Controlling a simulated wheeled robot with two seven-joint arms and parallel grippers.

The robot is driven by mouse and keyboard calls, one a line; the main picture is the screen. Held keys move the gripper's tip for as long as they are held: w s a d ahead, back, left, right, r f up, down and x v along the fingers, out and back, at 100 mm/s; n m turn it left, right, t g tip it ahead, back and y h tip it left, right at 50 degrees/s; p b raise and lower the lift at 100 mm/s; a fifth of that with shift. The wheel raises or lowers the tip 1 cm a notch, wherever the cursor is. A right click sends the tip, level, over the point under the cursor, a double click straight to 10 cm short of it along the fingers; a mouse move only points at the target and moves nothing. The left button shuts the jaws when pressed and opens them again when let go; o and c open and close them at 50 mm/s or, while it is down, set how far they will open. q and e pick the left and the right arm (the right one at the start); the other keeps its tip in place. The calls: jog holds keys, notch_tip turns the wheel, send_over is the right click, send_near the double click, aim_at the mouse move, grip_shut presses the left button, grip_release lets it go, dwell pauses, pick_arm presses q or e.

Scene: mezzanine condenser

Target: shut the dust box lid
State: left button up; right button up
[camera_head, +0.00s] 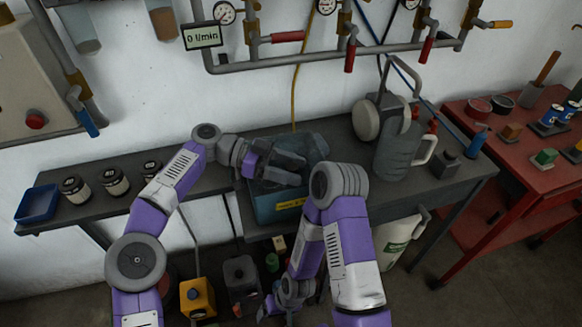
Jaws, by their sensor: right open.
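The dust box (277,207) is a teal box with a yellow label, at the front edge of the grey bench in the middle of the view. Its bluish, see-through lid (318,146) appears raised at the back of the box. My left gripper (297,168) is over the box, in front of the lid, and hides much of the opening. I cannot tell whether its fingers touch the lid or whether they are open or shut. My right gripper (280,308) is open, low in front of the bench, partly hidden by my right arm.
A grey jug (398,152) and a round-ended device (368,121) stand right of the box. Several dark jars (115,181) and a blue tray (37,204) are at the left. A red table (520,165) stands at the right. Pipes with valves (340,62) run along the wall.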

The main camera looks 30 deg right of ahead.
pick_arm(q)
jog(key=shift+w, duration=0.1)
jog(key=p+v, duration=0.3)
jog(key=v, duration=0.3)
jog(key=shift+r, duration=0.15)
jog(key=shift+w+a, duration=0.4)
jog(key=shift+a, duration=0.2)
